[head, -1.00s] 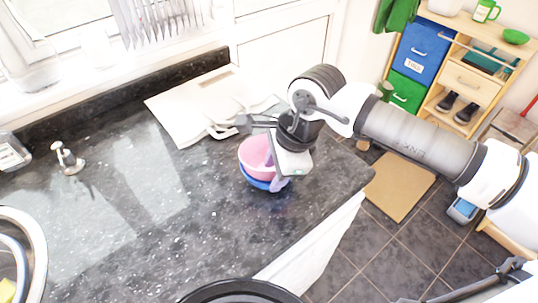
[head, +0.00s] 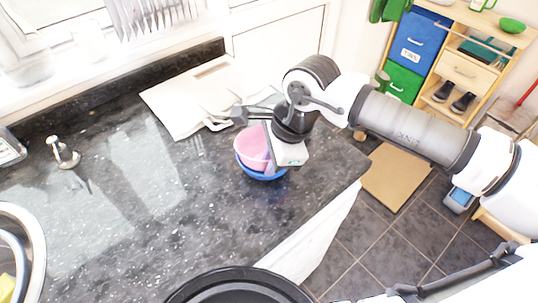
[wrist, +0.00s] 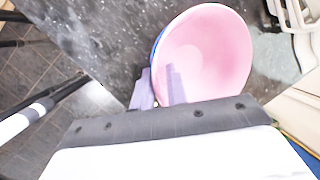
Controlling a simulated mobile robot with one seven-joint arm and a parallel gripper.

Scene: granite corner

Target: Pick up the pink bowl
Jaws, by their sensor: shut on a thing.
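The pink bowl (head: 249,146) sits nested in a blue bowl (head: 259,174) on the dark granite counter. In the wrist view the pink bowl (wrist: 212,50) is large, and only a thin blue edge (wrist: 160,42) of the other bowl shows at its left. My gripper (head: 271,160) is at the bowls' right side. In the wrist view its fingers (wrist: 158,88) straddle the near rim, one inside the pink bowl and one outside, shut on it. Whether the blue bowl's rim is also between the fingers cannot be told.
White flat items (head: 190,100) lie on the counter behind the bowls. A black round lid-like object (head: 240,290) is at the front. The counter left of the bowls is clear.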

